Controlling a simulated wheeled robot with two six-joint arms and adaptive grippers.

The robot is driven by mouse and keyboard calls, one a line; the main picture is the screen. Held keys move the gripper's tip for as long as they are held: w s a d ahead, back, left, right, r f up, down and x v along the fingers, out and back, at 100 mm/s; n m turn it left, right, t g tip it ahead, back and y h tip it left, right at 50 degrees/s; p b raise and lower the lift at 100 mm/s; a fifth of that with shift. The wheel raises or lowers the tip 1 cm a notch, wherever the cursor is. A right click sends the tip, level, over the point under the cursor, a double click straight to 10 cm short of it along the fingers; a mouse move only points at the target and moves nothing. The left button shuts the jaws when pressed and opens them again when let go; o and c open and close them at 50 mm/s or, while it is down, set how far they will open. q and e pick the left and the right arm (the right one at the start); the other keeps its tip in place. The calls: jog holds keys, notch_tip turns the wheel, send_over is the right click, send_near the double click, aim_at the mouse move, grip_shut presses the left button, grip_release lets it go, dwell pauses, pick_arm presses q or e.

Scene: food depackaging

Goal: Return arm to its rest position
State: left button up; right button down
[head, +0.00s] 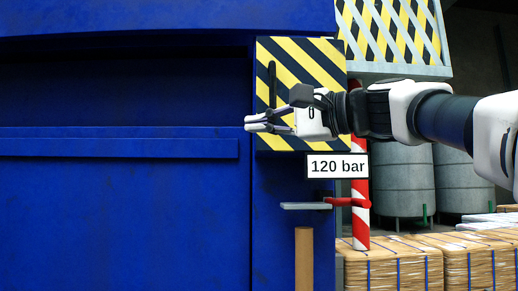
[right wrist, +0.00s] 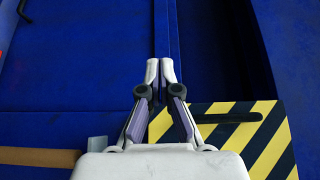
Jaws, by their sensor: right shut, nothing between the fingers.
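My right arm reaches in from the right in the head view. My right gripper (head: 249,123) is shut and empty, pointing left in front of a yellow-and-black striped panel (head: 318,60). In the right wrist view the two fingertips (right wrist: 160,70) are together over the blue surface, with nothing between them. The striped panel also shows there at the lower right (right wrist: 270,142). A dark slot-like handle (head: 272,85) is on the panel, behind and above the gripper. My left gripper does not show.
A large blue machine (head: 120,215) fills the left. Below the panel are a "120 bar" sign (head: 337,166), a grey ledge (head: 304,206) with a red lever (head: 350,202), and a brown tube (head: 304,260). A red-and-white post (head: 360,225), strapped stacks (head: 400,270) and grey tanks (head: 402,182) stand at right.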

jog(key=w+d+f+m+h, duration=0.1)
jog(key=w+d+f+m, duration=0.15)
jog(key=w+f, duration=0.75)
jog(key=w+d+f+m+h, duration=0.25)
jog(key=w+f, duration=0.25)
jog(key=f, duration=1.1)
jog(key=s+d+f+m+g+h, duration=0.1)
jog(key=d+f+m+g+h, duration=0.15)
jog(key=f, duration=1.55)
jog(key=s+d+f+m+g+h, duration=0.15)
jog(key=d+f, duration=0.25)
jog(key=f, duration=1.5)
jog(key=s+d+f+n+g+h, duration=0.1)
jog(key=s+d+f+g+h, duration=0.35)
jog(key=s+f, duration=0.75)
jog(key=s+d+f+g+h, duration=0.1)
jog(key=s+d+f, duration=0.6)
jog(key=s+f, duration=0.6)
jog(key=s+d+f+n+t+h, duration=0.1)
jog(key=s+d+f+n, duration=0.1)
jog(key=s+n, duration=0.4)
jog(key=s+d+f+n+t+h, duration=0.1)
jog(key=s+d+n, duration=0.3)
jog(key=s, duration=0.8)
jog(key=f+n+h, duration=0.1)
jog(key=n, duration=0.1)
jog(key=shift+f+n, duration=0.25)
jog(key=shift+n, duration=0.05)
